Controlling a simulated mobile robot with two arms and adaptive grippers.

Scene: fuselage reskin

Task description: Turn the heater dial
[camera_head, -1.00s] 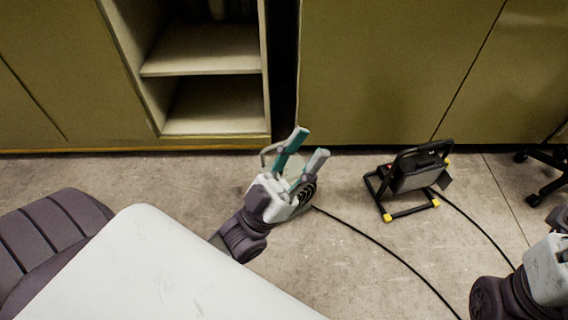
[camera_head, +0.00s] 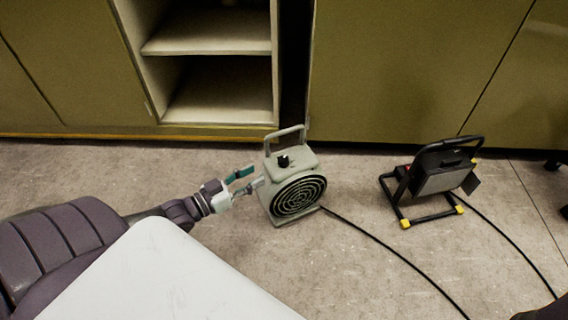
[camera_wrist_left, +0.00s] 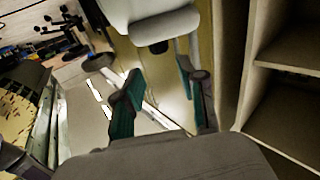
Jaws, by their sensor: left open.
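The grey-green fan heater (camera_head: 292,184) stands on the floor in the head view, with a carry handle on top and a round dark grille. Its black dial (camera_head: 283,161) sits on the top face. My left gripper (camera_head: 243,181) is open just left of the heater, with its teal fingers pointing towards the side of the casing. No finger is on the dial; whether one touches the casing I cannot tell. In the left wrist view the open fingers (camera_wrist_left: 162,98) show with nothing clear between them. My right gripper is out of view.
A black work light (camera_head: 436,180) with yellow feet stands right of the heater. A black cable (camera_head: 395,256) runs across the floor. Olive cabinets (camera_head: 400,70) and an open shelf (camera_head: 215,95) stand behind. A white surface (camera_head: 160,275) fills the near left.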

